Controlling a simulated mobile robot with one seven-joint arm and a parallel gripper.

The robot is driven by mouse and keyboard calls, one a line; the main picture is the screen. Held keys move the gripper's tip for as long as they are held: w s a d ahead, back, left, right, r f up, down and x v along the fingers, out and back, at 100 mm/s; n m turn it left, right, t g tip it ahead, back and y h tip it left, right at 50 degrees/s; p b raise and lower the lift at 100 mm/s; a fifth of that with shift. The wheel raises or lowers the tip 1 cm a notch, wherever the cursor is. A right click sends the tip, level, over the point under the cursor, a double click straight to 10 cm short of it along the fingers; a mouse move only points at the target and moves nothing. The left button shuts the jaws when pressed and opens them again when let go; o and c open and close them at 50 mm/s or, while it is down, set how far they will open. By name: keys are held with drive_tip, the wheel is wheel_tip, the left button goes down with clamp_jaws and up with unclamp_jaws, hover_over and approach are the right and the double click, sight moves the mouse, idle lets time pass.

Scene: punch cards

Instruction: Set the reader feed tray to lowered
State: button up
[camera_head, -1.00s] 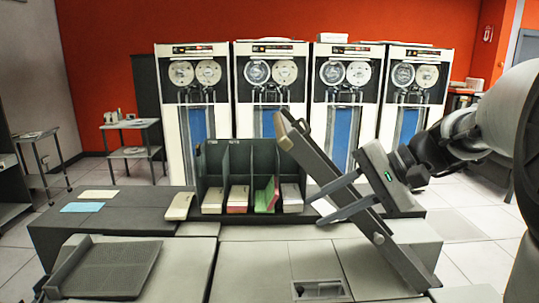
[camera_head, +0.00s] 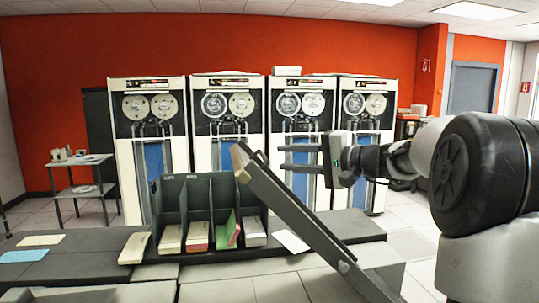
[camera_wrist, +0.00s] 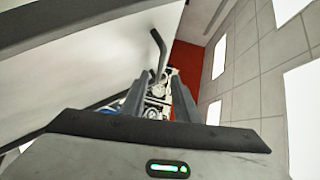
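The reader feed tray (camera_head: 300,224) is a long grey panel. In the head view it is raised and tilted, its upper end to the left and its lower end at the deck on the right. A dark bent handle (camera_head: 260,157) sits near its upper end and shows in the wrist view (camera_wrist: 158,52). My gripper (camera_head: 283,158) is level, its two fingers pointing left, above the tray and to the right of the handle. The fingers are apart with nothing between them. In the wrist view my gripper (camera_wrist: 158,103) points toward the handle, with the tray's pale face (camera_wrist: 95,60) at left.
A dark card rack (camera_head: 205,190) with several card stacks stands left of the tray. A white card (camera_head: 291,241) lies on the deck (camera_head: 225,268) beside it. Tape cabinets (camera_head: 300,95) stand behind. The space above the tray is clear.

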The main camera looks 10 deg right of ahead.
drive_tip(key=p+x, duration=0.1)
drive_tip(key=x, duration=0.5)
drive_tip(key=shift+w+a, duration=0.15)
drive_tip(key=shift+a, duration=0.05)
drive_tip(key=shift+c, duration=0.3)
clamp_jaws()
